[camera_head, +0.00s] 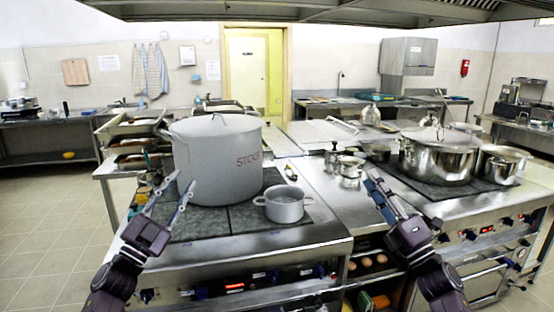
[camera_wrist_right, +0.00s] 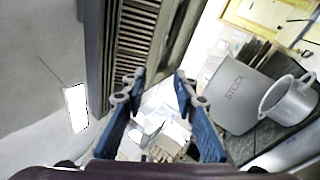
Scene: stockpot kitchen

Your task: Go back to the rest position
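A large grey stockpot (camera_head: 216,160) marked "STOCK", lid on, stands upright on the left stove's dark cooktop. It also shows in the right wrist view (camera_wrist_right: 240,95). My left gripper (camera_head: 168,190) is raised in front of the stockpot, fingers apart, with nothing seen between them. My right gripper (camera_head: 374,184) is over the counter between the two stoves. Its blue fingers are apart and empty in the right wrist view (camera_wrist_right: 156,88). A small grey pot (camera_head: 284,205) sits on the cooktop right of the stockpot.
A shiny steel pot (camera_head: 438,160) and a smaller one (camera_head: 500,165) stand on the right cooktop (camera_head: 415,184). Small lidded pots (camera_head: 350,166) stand on the middle counter. Shelves with food items (camera_head: 372,270) lie below. An extractor hood (camera_head: 310,10) hangs overhead. Tiled floor (camera_head: 50,240) is clear at left.

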